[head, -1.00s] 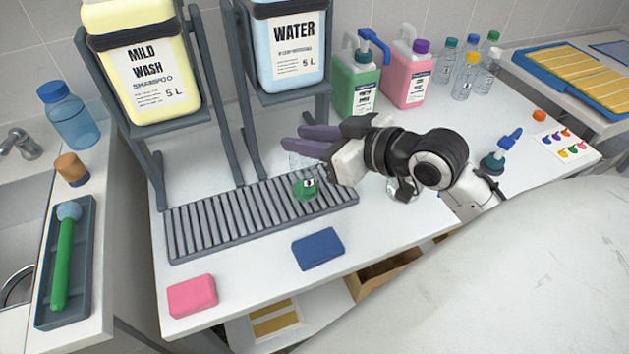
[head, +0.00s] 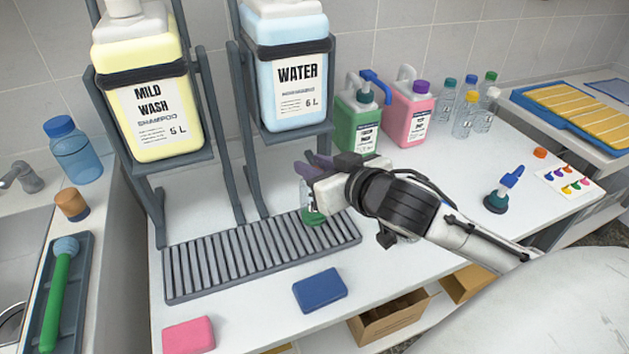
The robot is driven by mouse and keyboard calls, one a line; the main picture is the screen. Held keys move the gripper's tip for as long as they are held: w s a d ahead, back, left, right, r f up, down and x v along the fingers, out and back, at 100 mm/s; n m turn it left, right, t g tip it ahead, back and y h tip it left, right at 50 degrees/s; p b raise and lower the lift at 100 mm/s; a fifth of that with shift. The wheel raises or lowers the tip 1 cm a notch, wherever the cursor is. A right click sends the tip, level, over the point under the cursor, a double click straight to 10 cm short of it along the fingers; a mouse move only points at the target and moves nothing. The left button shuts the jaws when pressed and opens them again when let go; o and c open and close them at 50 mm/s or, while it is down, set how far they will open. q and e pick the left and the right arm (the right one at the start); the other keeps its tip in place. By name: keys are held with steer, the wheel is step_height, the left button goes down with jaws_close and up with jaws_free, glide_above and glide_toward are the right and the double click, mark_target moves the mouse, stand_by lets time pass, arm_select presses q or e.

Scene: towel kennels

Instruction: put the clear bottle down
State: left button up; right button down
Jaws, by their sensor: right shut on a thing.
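The clear bottle (head: 306,196) is partly hidden behind my right gripper (head: 309,164). Its purple fingers are shut on the bottle's upper part. The bottle looks about upright, with green at its lower end (head: 314,217). That end shows over the right part of the grey slatted rack (head: 190,272); I cannot tell whether it touches the slats. My left gripper is not in view.
The water jug (head: 297,90) and the mild wash jug (head: 150,115) stand on raised frames behind the rack. A blue sponge (head: 320,291) and a pink sponge (head: 188,335) lie in front. Green (head: 357,125) and pink (head: 408,118) jugs stand behind my right arm.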

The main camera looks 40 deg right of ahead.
step_height(320, 180, down, 3)
steer(key=c, duration=1.5)
jaws_free()
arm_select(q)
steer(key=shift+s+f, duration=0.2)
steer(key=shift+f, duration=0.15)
arm_select(e)
steer(key=shift+o, duration=0.2)
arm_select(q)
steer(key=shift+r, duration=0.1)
arm_select(e)
steer(key=shift+r, duration=0.15)
